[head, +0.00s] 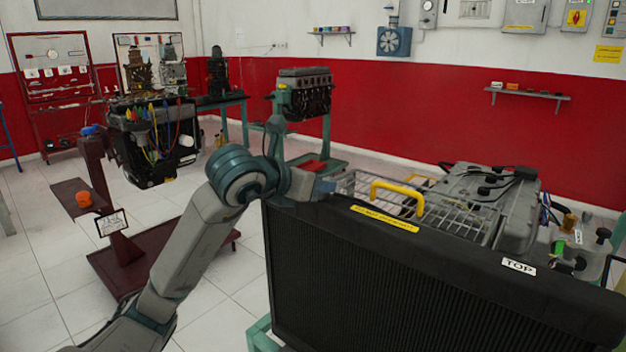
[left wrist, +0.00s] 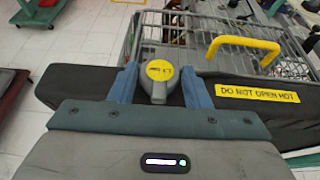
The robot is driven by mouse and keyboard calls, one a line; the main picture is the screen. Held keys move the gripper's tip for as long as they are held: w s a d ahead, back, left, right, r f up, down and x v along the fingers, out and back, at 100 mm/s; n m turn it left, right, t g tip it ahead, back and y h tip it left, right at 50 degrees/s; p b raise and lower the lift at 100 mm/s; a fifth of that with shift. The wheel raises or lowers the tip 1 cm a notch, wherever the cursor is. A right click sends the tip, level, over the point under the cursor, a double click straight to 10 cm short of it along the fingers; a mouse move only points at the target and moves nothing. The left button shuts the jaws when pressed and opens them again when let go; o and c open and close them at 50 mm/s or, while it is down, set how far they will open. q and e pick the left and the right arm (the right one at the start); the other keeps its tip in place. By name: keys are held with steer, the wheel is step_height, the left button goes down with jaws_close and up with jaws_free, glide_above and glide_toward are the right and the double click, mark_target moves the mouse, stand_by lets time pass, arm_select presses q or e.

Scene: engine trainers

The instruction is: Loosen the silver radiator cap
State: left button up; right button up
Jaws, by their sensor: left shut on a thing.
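The silver radiator cap (left wrist: 158,90) shows in the left wrist view, with a round yellow sticker on top and a tab pointing toward my wrist. It sits on the dark top edge of the radiator (head: 430,285). My left gripper (left wrist: 159,76) has one blue finger on each side of the cap and is shut on it. In the head view my left gripper (head: 325,186) is at the radiator's top left corner, and the cap cannot be made out there. My right gripper is in neither view.
A yellow "DO NOT OPEN HOT" label (head: 385,218) is on the radiator top, right of the cap. Behind stand a wire basket guard with a yellow handle (head: 398,193) and a grey engine (head: 485,195). An engine on a maroon stand (head: 120,230) is at left.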

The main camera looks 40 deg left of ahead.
arm_select(q)
steer(key=shift+f, duration=0.1)
steer(key=o, duration=1)
steer(key=shift+s, duration=0.15)
steer(key=shift+s+r, duration=0.2)
steer(key=shift+b+v, duration=2)
steer(key=shift+v, duration=3.05)
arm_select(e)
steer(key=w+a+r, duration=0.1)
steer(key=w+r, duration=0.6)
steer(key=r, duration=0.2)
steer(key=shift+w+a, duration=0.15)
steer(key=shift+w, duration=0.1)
